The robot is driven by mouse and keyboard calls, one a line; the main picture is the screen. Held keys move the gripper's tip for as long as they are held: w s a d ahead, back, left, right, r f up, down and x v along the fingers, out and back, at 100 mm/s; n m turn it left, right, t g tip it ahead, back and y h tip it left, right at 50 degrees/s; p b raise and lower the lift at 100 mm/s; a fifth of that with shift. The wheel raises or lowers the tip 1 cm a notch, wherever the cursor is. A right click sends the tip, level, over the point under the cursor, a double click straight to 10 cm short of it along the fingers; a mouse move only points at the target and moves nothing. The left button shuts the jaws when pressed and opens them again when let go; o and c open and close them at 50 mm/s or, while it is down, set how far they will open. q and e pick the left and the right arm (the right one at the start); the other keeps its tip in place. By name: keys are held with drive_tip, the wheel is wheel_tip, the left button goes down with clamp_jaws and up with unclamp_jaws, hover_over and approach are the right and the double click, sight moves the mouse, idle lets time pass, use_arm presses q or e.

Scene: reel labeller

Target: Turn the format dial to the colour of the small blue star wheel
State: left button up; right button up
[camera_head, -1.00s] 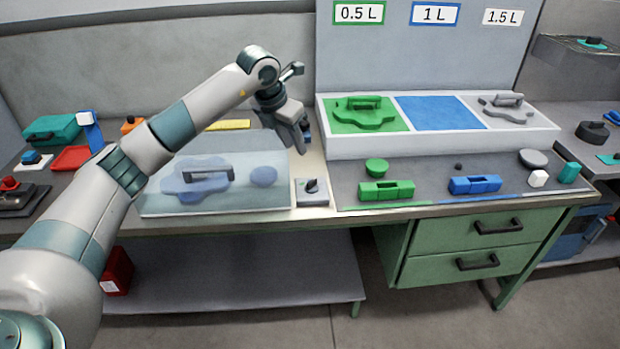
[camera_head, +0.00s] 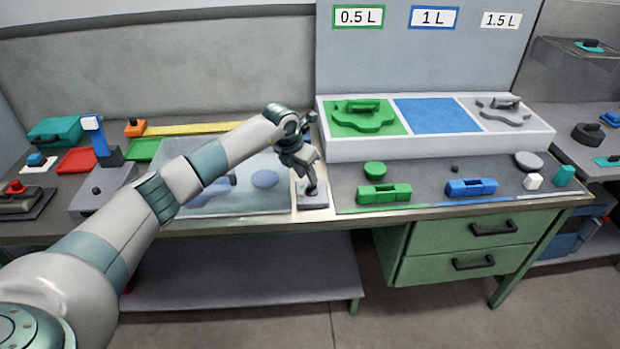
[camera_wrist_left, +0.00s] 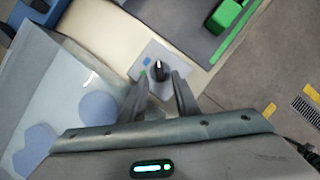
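The format dial is a dark knob (camera_wrist_left: 158,70) with a white pointer line, on a light grey plate (camera_wrist_left: 143,74) with a blue and a green mark beside the knob. In the head view its plate (camera_head: 318,202) lies at the table's front edge, the knob largely hidden by my left gripper (camera_head: 311,188). In the left wrist view my left gripper (camera_wrist_left: 159,92) is open, its fingers pointing at the knob, one to each side; contact cannot be told. A blue star wheel (camera_wrist_left: 38,147) shows blurred under a clear cover, left of the dial. My right gripper is out of view.
The clear cover (camera_head: 275,205) stands left of the dial, over a round blue disc too. Right of it are a green block (camera_head: 384,194), a blue block (camera_head: 471,187) and a white tray (camera_head: 450,145) with green, blue and grey fields.

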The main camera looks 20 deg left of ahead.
sight(310, 185)
use_arm(q)
drive_tip(key=shift+p+x, duration=0.5)
drive_tip(key=shift+x, duration=1.85)
clamp_jaws()
